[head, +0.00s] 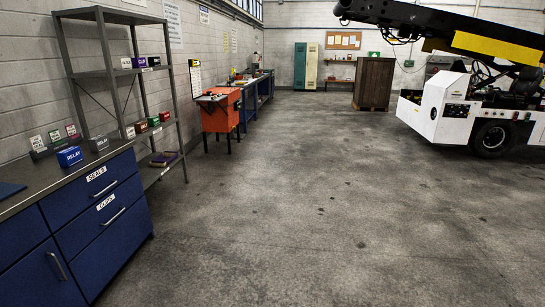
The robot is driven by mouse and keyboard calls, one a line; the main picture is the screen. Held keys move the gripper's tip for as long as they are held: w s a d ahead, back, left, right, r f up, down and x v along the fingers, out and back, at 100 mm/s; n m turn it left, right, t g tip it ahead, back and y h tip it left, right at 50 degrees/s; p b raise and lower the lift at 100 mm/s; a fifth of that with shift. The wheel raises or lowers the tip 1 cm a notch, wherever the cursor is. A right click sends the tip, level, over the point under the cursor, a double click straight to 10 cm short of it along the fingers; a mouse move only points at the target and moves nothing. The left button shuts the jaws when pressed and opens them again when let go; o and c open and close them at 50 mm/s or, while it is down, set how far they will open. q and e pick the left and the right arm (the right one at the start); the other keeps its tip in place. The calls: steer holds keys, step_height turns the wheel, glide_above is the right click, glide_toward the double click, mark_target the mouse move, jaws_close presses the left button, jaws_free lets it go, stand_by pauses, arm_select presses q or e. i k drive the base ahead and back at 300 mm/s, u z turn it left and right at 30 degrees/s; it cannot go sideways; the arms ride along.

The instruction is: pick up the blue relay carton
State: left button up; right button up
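The blue relay carton (70,156) is a small blue box with white "RELAY" lettering on its front. It sits upright near the far end of the blue workbench's dark top, at the left of the head view. A grey box (99,143) stands just right of it, and a low dark rack with small white cards is close behind it. Neither of my grippers shows in the head view.
The blue drawer bench (92,218) fills the lower left. A grey metal shelf (119,74) stands beyond it with small coloured boxes. An orange cabinet (217,117) is farther along the wall. A white belt loader (447,107) stands right. The concrete floor between is clear.

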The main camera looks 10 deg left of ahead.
mark_target(70, 156)
steer(key=u, duration=0.2)
steer(key=i, duration=2.35)
steer(key=u, duration=1.25)
steer(key=i, duration=2.3)
steer(key=u, duration=1.4)
steer(key=i, duration=1)
steer(key=u, duration=0.2)
